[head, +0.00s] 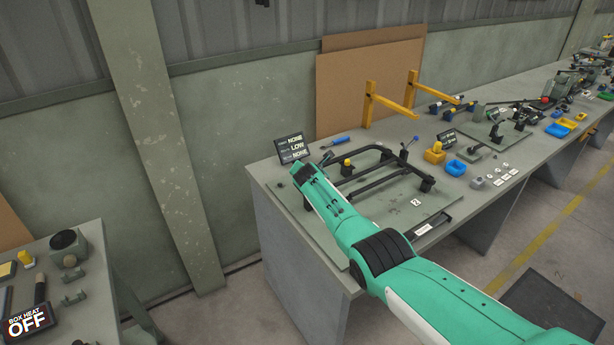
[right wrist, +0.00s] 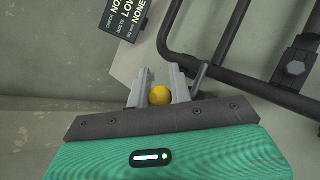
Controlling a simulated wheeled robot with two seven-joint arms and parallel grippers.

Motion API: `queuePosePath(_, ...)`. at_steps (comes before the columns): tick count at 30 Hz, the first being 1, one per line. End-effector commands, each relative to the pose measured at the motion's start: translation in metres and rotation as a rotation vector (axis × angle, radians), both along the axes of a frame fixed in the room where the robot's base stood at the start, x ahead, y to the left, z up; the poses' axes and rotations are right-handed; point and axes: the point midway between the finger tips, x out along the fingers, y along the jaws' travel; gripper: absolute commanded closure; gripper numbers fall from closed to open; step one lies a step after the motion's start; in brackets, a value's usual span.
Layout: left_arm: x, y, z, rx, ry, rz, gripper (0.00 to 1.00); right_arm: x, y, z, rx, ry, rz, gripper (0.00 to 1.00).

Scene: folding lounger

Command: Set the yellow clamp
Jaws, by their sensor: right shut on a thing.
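My right gripper (right wrist: 161,82) is shut on a round yellow knob (right wrist: 159,95), which sits between its two grey fingers; I take this knob for the yellow clamp's handle end. In the head view my right gripper (head: 303,172) is over the left end of the bench, and the knob it holds is hidden there. A black tubular frame (head: 388,173) lies on the green-grey plate (head: 405,205); its rails (right wrist: 225,68) are right of the fingers in the wrist view. Another yellow-topped piece (head: 347,163) stands at the frame's back. My left gripper is not in view.
A small black display (head: 292,148) reading NONE, LOW, NONE stands close behind my right gripper. A blue-handled tool (head: 335,142) lies on the bench. A blue-tipped lever (head: 408,146) stands at the frame's far right corner. Yellow posts (head: 370,103) rise behind.

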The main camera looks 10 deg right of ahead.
Motion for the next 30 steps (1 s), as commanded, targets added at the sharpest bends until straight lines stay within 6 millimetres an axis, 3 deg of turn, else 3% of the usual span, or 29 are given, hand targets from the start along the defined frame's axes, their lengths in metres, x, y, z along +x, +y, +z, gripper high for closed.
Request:
queuePosePath(9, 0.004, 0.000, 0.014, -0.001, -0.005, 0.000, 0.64, -0.002, 0.002, -0.006, 0.117, 0.051, 0.001, 1.00)
queuePosePath(28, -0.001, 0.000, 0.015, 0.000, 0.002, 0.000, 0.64, -0.003, 0.003, -0.010, 0.152, 0.067, 0.001, 1.00)
queuePosePath(29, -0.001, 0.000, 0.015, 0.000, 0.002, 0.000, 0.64, -0.003, 0.003, -0.010, 0.152, 0.067, 0.001, 0.77)
queuePosePath(30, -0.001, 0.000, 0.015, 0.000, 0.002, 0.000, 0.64, -0.003, 0.003, -0.010, 0.152, 0.067, 0.001, 0.69)
